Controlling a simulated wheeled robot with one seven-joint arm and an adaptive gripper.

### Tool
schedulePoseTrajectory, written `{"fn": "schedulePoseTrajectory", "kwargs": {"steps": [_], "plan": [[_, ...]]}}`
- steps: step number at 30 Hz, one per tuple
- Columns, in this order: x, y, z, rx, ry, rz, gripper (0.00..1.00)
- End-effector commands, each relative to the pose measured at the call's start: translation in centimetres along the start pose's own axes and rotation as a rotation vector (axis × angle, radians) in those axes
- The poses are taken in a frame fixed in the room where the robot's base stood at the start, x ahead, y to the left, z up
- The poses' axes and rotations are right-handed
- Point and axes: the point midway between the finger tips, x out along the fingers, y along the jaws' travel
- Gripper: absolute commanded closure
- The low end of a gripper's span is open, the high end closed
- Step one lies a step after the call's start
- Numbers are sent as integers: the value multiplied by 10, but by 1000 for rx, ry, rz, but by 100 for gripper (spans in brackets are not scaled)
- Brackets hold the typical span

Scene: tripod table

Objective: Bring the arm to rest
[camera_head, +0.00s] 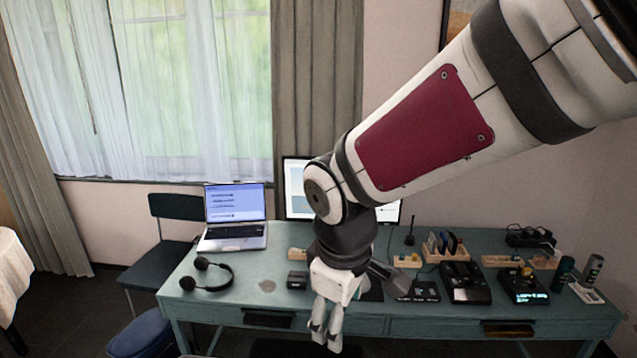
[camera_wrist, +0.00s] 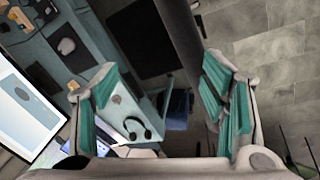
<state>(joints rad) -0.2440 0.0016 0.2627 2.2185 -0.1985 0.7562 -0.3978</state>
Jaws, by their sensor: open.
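My gripper (camera_head: 327,340) hangs below my bent arm at the front edge of the blue-green desk (camera_head: 275,248), its fingers pointing down in the head view. My arm reaches in from the upper right and covers part of the desk and the monitor. In the wrist view my gripper (camera_wrist: 160,68) shows two teal-padded fingers spread wide apart with nothing between them. The black headphones (camera_wrist: 138,128) show beyond the fingers there, apart from them.
A laptop (camera_head: 235,212) and headphones (camera_head: 211,275) are on the desk's left. Several devices, including a black one (camera_head: 465,283), and wooden holders (camera_head: 445,247) stand on the right. A dark chair (camera_head: 172,235) is at left. The floor (camera_wrist: 275,45) is clear in the wrist view's upper right.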

Motion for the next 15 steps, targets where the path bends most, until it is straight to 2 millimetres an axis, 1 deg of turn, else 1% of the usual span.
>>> {"fn": "schedulePoseTrajectory", "kwargs": {"steps": [1, 3, 7, 12, 15], "plan": [[-16, 8, 18, 83, 12, 25, 33], [-33, 16, 40, 198, 28, 49, 33], [-62, 22, 81, 407, 65, 83, 33], [-92, 18, 132, 677, 136, 112, 33], [-104, 10, 156, 816, 180, 118, 33]]}}
